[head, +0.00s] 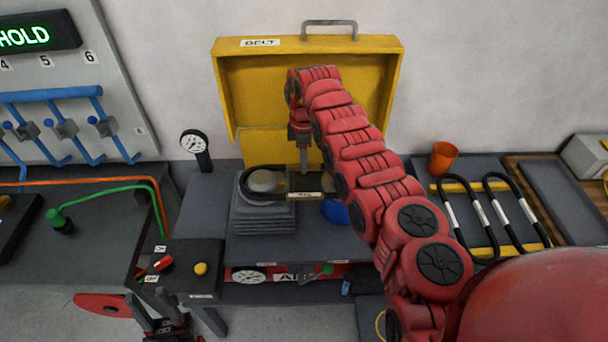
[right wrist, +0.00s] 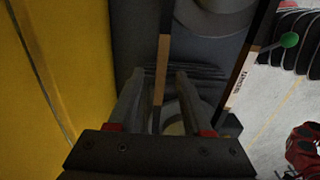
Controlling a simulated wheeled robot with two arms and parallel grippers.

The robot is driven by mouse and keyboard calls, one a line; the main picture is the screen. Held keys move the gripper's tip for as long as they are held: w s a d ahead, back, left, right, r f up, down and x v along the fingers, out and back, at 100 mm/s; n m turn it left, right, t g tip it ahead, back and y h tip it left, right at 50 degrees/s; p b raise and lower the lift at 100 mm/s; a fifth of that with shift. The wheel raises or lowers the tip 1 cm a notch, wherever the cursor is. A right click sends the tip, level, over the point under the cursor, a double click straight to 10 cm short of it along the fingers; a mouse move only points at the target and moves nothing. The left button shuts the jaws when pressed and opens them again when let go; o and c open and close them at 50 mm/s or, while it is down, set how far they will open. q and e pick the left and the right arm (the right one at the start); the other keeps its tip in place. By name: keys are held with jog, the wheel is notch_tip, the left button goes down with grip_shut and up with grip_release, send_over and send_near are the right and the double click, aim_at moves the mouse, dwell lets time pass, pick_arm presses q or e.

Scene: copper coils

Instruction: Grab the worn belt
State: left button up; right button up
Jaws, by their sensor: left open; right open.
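The worn belt (head: 245,182) is a black loop around a grey pulley (head: 264,181) and reaches toward a blue pulley (head: 335,212) at the machine's middle. A pale label shows on its near strand. My right gripper (head: 304,172) points down over the belt, in front of the open yellow cover. In the right wrist view the right gripper (right wrist: 160,76) is open, and one belt strand (right wrist: 162,65) appears between its fingers. The labelled strand (right wrist: 238,88) lies outside them, to the right. My left gripper (head: 164,318) is open and empty at the lower left.
The yellow cover (head: 230,100) marked BELT stands behind the machine. Two black belts with white labels (head: 478,210) lie on a rack at right, near an orange cup (head: 443,158). A control box (head: 190,262) with a yellow button stands at front left, near my left gripper.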

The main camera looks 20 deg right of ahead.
jog(key=shift+s+f, duration=0.1)
jog(key=shift+f, duration=0.35)
grip_shut()
jog(key=shift+r, duration=0.1)
